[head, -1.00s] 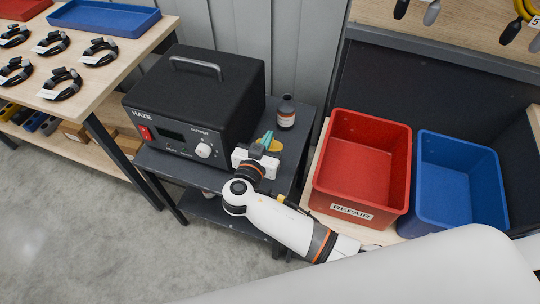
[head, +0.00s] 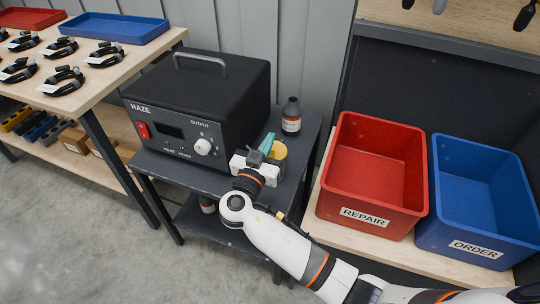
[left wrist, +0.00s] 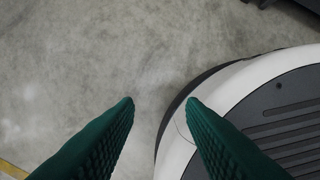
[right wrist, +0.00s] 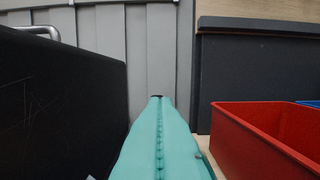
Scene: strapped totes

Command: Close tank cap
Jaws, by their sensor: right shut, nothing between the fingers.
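The black haze machine (head: 205,95) stands on a dark cart, with a red switch and a white knob on its front. A round yellow piece (head: 280,150), perhaps the tank cap, shows just right of my right gripper (head: 267,141). The gripper partly hides it, so I cannot tell whether it is seated or touched. My right gripper is shut and empty beside the machine's right side; its teal fingers meet in the right wrist view (right wrist: 157,98). My left gripper (left wrist: 160,103) is open and empty over the floor, out of the head view.
A dark bottle (head: 291,118) stands upright on the cart (head: 300,160) behind my right gripper. A red REPAIR bin (head: 365,220) and a blue ORDER bin (head: 480,240) stand at the right. A wooden table (head: 110,80) with trays and several cable coils stands at the left.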

